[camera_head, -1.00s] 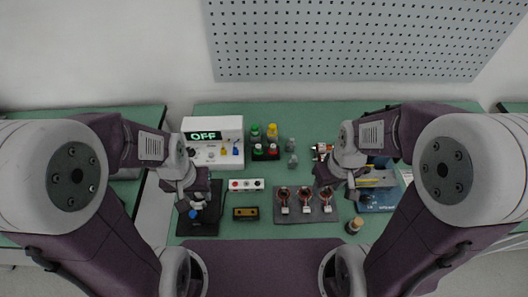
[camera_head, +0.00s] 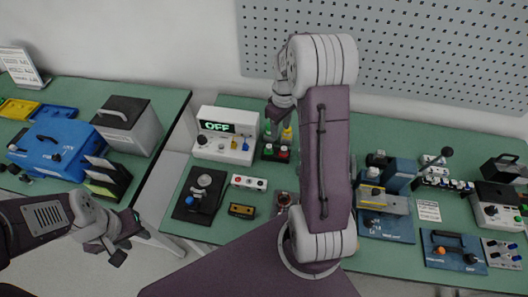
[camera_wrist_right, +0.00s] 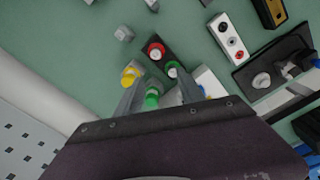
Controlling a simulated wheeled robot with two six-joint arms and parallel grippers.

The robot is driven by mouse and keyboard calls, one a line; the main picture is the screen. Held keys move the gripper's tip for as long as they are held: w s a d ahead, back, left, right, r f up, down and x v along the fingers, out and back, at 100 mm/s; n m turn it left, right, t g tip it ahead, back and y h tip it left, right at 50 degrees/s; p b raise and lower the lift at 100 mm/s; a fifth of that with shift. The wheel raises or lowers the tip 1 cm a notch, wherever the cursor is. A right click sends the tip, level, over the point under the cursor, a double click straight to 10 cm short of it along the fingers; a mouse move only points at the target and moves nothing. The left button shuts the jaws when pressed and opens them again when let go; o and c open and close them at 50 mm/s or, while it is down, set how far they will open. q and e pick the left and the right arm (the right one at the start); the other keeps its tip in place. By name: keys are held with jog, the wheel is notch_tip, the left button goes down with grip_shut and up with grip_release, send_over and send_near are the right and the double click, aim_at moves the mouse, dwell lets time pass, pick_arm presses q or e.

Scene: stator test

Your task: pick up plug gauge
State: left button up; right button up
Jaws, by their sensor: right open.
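No part is plainly marked as the plug gauge. The likeliest is a small black block with one red and one green round end (camera_wrist_right: 155,52), which also shows in the head view (camera_head: 274,153). Behind it stand a green-topped piece (camera_wrist_right: 152,97) and a yellow-topped piece (camera_wrist_right: 130,75). My right gripper (camera_wrist_right: 160,78) is open, its two fingers apart above these pieces. The green-topped piece shows between the fingers, and the yellow one is beside one fingertip. In the head view the right arm partly covers this area. My left gripper (camera_head: 122,246) is away at the lower left, its jaws unclear.
A white box reading OFF (camera_head: 225,136) stands left of the coloured pieces. A black mat with a stand (camera_head: 199,194), a white button box (camera_head: 249,183) and a black-and-yellow block (camera_head: 241,211) lie nearer. A pegboard (camera_head: 400,50) is behind. Grey pieces (camera_wrist_right: 123,34) lie beside the block.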

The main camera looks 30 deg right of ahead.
aim_at(284, 148)
jog(key=shift+s+d+f+m, duration=0.3)
jog(key=shift+s+d+f, duration=0.35)
jog(key=shift+d, duration=0.25)
notch_tip(284, 148, down, 3)
jog(key=shift+s+a+f, duration=0.1)
jog(key=shift+a+f, duration=0.05)
jog(key=shift+f, duration=0.35)
jog(key=f, duration=0.4)
jog(key=shift+s+a+p, duration=0.1)
jog(key=shift+a+p, duration=0.1)
jog(key=shift+p, duration=0.2)
jog(key=shift+f, duration=0.55)
jog(key=shift+r, duration=0.1)
grip_shut()
